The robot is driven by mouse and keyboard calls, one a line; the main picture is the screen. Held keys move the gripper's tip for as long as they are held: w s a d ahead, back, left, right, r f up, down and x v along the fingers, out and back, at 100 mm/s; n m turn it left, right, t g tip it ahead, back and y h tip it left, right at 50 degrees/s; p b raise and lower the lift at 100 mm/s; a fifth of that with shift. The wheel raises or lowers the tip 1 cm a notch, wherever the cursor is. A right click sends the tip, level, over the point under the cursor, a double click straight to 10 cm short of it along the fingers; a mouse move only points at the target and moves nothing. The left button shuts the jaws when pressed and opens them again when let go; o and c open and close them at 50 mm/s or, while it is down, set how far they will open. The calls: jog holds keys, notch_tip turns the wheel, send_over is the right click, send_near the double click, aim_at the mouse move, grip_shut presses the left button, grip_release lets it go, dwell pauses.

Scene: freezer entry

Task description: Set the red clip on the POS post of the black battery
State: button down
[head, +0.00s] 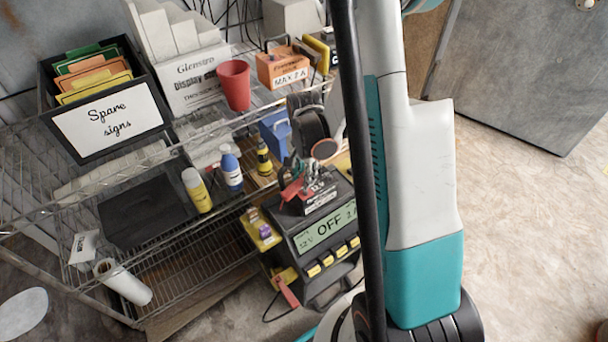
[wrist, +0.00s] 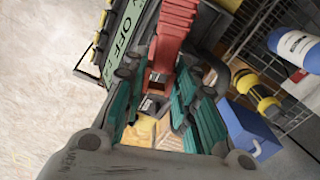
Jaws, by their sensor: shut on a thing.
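The black battery (head: 323,198), with a white label, sits on top of the dark charger (head: 310,236), whose green panel reads OFF. My gripper (head: 292,170) is at the battery's upper left in the head view. Its teal fingers are shut on the red clip (head: 291,190), which is at the battery's top left edge. In the wrist view the red clip (wrist: 175,35) runs from the top edge down between the fingers (wrist: 160,88). The POS post is too small or hidden to tell, and I cannot tell whether the clip touches it.
The charger stands beside a wire shelf (head: 190,262). The shelf holds a yellow bottle (head: 197,190), a blue-and-white bottle (head: 231,170) and a blue box (head: 274,130). Another red piece (head: 287,292) hangs low on the charger's left side. Open floor (head: 530,230) lies to the right.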

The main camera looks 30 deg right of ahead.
aim_at(304, 192)
jog(key=shift+f+b, duration=0.15)
jog(key=shift+b, duration=0.2)
jog(key=shift+f+b, duration=1.75)
jog(key=shift+f, duration=0.1)
jog(key=shift+b, duration=0.45)
jog(key=shift+f, duration=1.3)
dwell(0.5)
jog(key=c, duration=1.2)
grip_release()
notch_tip(304, 192, up, 12)
